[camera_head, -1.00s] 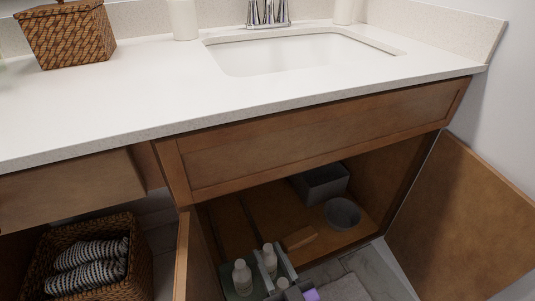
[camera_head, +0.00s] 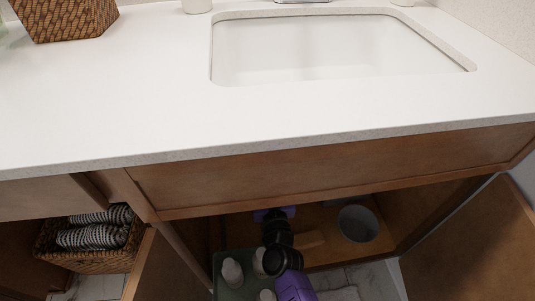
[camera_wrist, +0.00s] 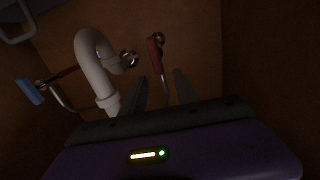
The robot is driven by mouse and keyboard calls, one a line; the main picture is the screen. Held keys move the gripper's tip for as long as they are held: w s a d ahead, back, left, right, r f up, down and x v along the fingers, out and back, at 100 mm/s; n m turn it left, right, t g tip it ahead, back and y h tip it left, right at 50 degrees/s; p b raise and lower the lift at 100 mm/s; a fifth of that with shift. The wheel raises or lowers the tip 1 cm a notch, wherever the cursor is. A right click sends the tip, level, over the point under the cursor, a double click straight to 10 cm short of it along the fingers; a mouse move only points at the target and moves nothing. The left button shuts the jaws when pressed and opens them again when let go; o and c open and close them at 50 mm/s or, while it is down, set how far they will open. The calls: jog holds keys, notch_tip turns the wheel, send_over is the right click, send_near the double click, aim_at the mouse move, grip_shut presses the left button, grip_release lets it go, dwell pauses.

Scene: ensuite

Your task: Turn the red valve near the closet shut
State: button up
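The red valve (camera_wrist: 155,52) shows in the wrist view as a red lever on a metal fitting at the back wall of the cabinet. A thin metal line hangs below it. My gripper (camera_wrist: 160,82) is open and empty, with its two dark fingers apart and pointing towards the red valve. The fingertips look a little short of the lever; I cannot tell the exact gap. In the head view my purple and black arm (camera_head: 281,258) reaches into the open cabinet under the sink. The red valve is hidden there.
A white curved drain pipe (camera_wrist: 92,62) stands left of the red valve, close to my left finger. A blue valve (camera_wrist: 29,91) is further left. Bottles (camera_head: 232,271) in a caddy, a grey bowl (camera_head: 357,224) and the open right door (camera_head: 478,245) surround my arm.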

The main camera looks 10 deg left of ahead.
jog(key=b+x, duration=0.2)
jog(key=x, duration=0.1)
jog(key=b+x, duration=0.2)
jog(key=x, duration=0.1)
jog(key=shift+w+f, duration=0.1)
jog(key=shift+f, duration=0.15)
jog(key=shift+w+a+r+b, duration=0.2)
jog(key=shift+w+b, duration=0.15)
jog(key=shift+w, duration=0.4)
grip_shut()
